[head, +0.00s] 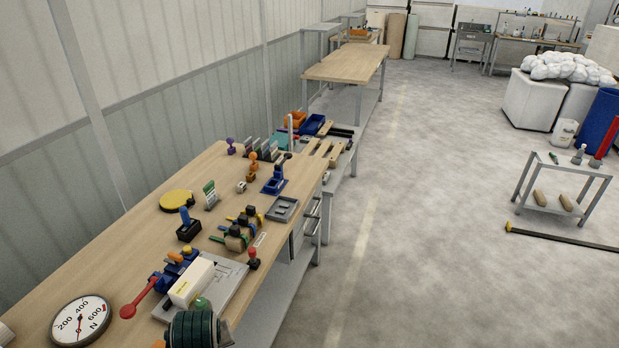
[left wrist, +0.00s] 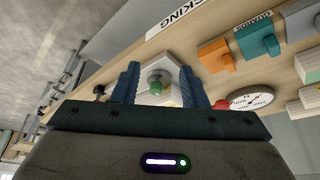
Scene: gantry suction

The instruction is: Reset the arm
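My left gripper (left wrist: 160,84) shows in the left wrist view with its two blue ribbed fingers apart and nothing clearly held between them. A round green knob (left wrist: 158,84) on a pale block shows in the gap, beyond the fingers; I cannot tell the distance. In the head view a green knob (head: 201,304) sits by a white block (head: 192,282) on a grey plate at the near end of the workbench (head: 135,237).
A dial gauge (head: 80,321) lies at the near left of the bench, with a red-knobbed lever (head: 130,309) beside it. Small fixtures crowd the bench. A low grey table (head: 565,181) stands right; the floor between is open.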

